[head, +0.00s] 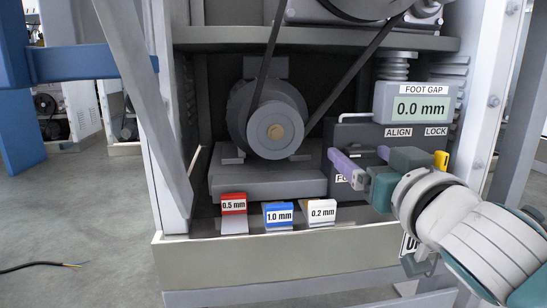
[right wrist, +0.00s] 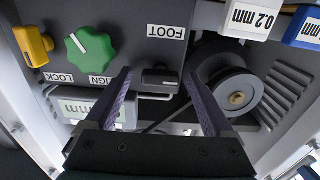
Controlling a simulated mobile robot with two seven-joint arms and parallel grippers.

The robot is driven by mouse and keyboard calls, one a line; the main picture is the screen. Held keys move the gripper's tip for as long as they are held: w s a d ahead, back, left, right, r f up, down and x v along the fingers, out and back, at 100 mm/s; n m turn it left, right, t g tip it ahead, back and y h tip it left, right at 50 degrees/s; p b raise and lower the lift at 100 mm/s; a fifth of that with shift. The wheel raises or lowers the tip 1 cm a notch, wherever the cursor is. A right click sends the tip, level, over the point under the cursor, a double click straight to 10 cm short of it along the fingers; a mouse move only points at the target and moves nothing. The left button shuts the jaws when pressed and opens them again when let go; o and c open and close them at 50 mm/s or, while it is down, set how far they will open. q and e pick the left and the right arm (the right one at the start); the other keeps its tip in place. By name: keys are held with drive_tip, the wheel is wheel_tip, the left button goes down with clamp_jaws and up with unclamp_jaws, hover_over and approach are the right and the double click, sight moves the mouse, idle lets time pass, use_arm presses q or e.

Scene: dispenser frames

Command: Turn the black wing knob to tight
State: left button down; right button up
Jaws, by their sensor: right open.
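The black wing knob (right wrist: 160,77) sits on the dark grey panel, beside the upside-down FOOT label in the right wrist view. Its wing lies roughly level across that picture. My right gripper (right wrist: 157,88) is open, with one purple finger on either side of the knob and a visible gap to each. I cannot tell how deep the fingertips reach around it. In the head view my right gripper (head: 361,160) is in front of the panel and hides much of it; the knob is not clear there. My left gripper is not in view.
A green knob (right wrist: 91,52) and a yellow lever (right wrist: 34,45) are beside the black knob. The FOOT GAP display (head: 418,103) reads 0.0 mm. Red (head: 233,203), blue (head: 278,213) and white (head: 321,211) gauge blocks stand by the front ledge. A motor pulley (head: 274,129) and belt are left.

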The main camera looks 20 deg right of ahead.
drive_tip(key=shift+c, duration=0.4)
drive_tip(key=shift+c, duration=0.7)
drive_tip(key=c, duration=1.1)
drive_tip(key=shift+c, duration=0.2)
